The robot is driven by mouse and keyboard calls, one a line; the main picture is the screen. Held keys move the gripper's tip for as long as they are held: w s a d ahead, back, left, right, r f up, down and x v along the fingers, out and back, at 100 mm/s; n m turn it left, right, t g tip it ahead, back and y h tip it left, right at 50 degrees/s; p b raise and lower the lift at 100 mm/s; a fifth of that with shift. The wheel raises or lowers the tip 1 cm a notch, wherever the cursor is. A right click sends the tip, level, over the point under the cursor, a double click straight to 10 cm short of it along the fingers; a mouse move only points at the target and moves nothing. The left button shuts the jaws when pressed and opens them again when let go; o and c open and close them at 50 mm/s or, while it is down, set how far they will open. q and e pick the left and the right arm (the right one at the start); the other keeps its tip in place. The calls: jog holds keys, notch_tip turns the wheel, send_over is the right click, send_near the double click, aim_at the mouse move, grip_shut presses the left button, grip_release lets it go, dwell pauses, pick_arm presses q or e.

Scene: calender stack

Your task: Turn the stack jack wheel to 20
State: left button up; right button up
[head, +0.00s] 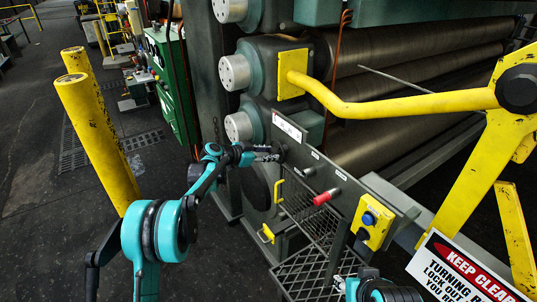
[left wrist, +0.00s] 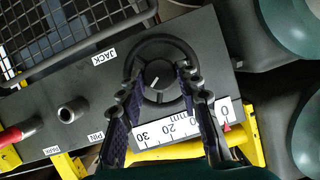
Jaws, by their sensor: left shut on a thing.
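The jack wheel (left wrist: 160,58) is a black ring with a spoked hub and a light mark, on a dark panel by the label JACK. In the head view the wheel (head: 281,151) is small and partly hidden by my left gripper (head: 266,153). In the left wrist view that gripper (left wrist: 158,75) has its two fingers shut on the wheel. A white mm scale (left wrist: 160,132) runs below the wheel, with 0, 20 and 30 readable; a finger covers part of it. A red pointer (left wrist: 226,127) stands at 0. My right gripper (head: 342,284) shows only partly at the bottom.
On the panel are a grey pin knob (left wrist: 72,112), a red handle (head: 326,197) and a yellow box with a blue button (head: 369,218). A mesh guard (head: 310,272) hangs below. Yellow posts (head: 98,140) stand left, and a yellow bar (head: 400,106) crosses the rolls.

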pick_arm(q)
jog(key=shift+w+a+r+n+g+h+p, duration=0.15)
jog(key=shift+n+g+h+p, duration=0.35)
jog(key=shift+n, duration=0.4)
jog(key=shift+w+n+g+h+p, duration=0.1)
jog(key=shift+n+g+h+p, duration=0.6)
jog(key=shift+n, duration=0.7)
jog(key=o, duration=1.2)
jog(key=shift+f, duration=0.2)
jog(key=shift+c, duration=0.2)
jog(key=shift+a, duration=0.15)
jog(key=v, duration=1.1)
jog(key=shift+a+r, duration=0.3)
jog(key=shift+r, duration=0.05)
